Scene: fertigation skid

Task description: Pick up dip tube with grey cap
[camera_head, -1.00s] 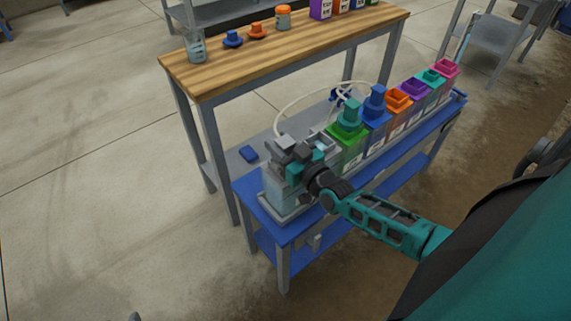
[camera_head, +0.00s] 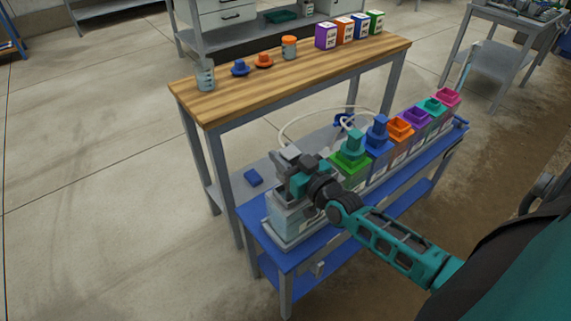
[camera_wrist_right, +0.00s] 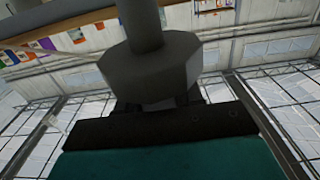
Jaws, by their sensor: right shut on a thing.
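The dip tube's grey cap (camera_wrist_right: 150,75) fills the middle of the right wrist view, with a round grey stem (camera_wrist_right: 140,25) rising from it to the top edge. My right gripper (camera_head: 296,172) is shut on the grey cap, above the pale tank (camera_head: 290,217) at the near left end of the blue bench. In the head view, the gripper's grey and teal parts hide most of the cap. Whether the tube is still inside the tank cannot be told. My left gripper is not in view.
Beside the tank stand a green-lidded tank (camera_head: 350,164), a blue-lidded tank (camera_head: 378,138) and several more along the blue bench (camera_head: 340,228). A pale hose (camera_head: 300,119) arches behind the gripper. A wooden table (camera_head: 225,103) with small caps and boxes stands behind.

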